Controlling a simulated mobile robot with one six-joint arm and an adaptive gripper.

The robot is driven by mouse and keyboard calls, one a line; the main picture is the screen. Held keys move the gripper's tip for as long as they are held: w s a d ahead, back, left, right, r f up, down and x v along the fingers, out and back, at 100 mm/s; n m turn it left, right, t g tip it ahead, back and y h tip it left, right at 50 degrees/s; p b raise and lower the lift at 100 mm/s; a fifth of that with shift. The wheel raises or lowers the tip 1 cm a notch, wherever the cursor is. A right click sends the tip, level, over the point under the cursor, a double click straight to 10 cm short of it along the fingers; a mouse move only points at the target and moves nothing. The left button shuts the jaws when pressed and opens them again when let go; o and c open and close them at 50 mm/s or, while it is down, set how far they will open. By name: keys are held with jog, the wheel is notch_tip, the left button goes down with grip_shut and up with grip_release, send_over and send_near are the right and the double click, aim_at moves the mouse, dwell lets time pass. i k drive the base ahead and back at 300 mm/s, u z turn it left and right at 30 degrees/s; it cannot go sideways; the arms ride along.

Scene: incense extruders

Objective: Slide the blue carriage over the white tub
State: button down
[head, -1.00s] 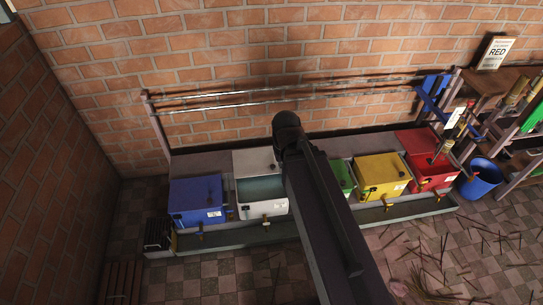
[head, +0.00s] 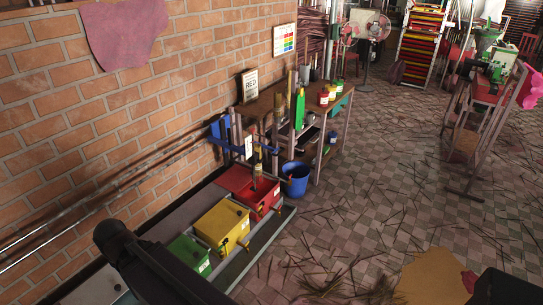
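The blue carriage (head: 219,130) sits at the right end of the two metal rails, above the red tub (head: 262,194). A white-labelled part hangs close beside it. The white tub is mostly out of the frame; a pale panel (head: 92,288) at the lower left edge may be its lid, partly hidden by my dark arm. My gripper is not in view; only a dark arm link shows at the lower left, crossing in front of the row of tubs.
The yellow tub (head: 222,224) and green tub (head: 188,254) stand left of the red one. A blue bucket (head: 295,180) and a wooden bench (head: 330,118) stand right of the row. Incense sticks litter the tiled floor (head: 350,225). A dark block shows at the bottom right corner.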

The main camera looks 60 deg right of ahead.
aim_at(219, 129)
jog(key=z, duration=4.95)
jog(key=i, duration=0.1)
jog(key=u, duration=3.15)
jog(key=k, duration=0.95)
jog(key=u, duration=0.2)
jog(key=i, duration=0.7)
